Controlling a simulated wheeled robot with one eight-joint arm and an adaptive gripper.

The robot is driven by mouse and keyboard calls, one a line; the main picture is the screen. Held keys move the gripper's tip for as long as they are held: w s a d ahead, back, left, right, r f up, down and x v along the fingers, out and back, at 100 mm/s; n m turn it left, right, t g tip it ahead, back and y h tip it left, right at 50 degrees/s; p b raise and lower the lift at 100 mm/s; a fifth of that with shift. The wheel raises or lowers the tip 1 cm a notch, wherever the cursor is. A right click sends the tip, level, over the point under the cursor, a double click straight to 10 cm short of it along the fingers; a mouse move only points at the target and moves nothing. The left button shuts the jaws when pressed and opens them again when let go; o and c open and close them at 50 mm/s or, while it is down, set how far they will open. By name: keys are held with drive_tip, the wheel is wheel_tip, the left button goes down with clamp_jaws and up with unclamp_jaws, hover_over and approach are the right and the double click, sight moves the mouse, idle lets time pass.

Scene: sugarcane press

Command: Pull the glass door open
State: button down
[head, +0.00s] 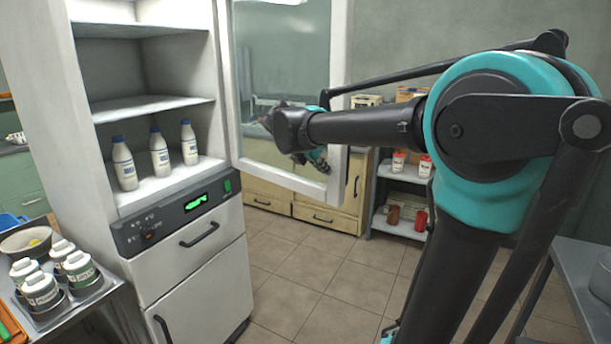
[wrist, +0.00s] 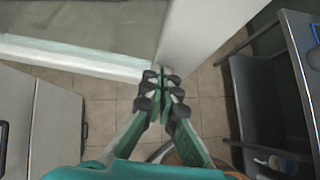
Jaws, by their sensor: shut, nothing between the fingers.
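The glass door (head: 335,95) has a white frame and a clear pane. It stands swung out from the right side of the tall white cabinet (head: 150,192), so the shelves are exposed. My gripper (head: 320,162) is at the lower part of the door's free side, and the arm partly covers the frame there. In the wrist view my gripper (wrist: 160,90) has its fingertips together with nothing between them. They are beside the corner of the white door frame (wrist: 198,38); whether they touch it I cannot tell.
White bottles (head: 160,152) stand on the cabinet shelf. A tray with white jars (head: 40,288) is at the lower left. A shelf unit (head: 398,228) and beige cupboards (head: 325,212) are behind the door. A grey table (head: 585,280) is at the right. Tiled floor (head: 285,270) is clear in the middle.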

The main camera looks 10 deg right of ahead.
drive_tip(key=w+d, duration=0.9)
drive_tip(key=w, duration=0.4)
drive_tip(key=w+d+n, duration=0.1)
drive_tip(key=w+d, duration=0.8)
drive_tip(key=w, duration=0.5)
drive_tip(key=shift+d+n+t+y, duration=0.3)
drive_tip(key=shift+t+y, duration=0.1)
drive_tip(key=shift+a, duration=0.1)
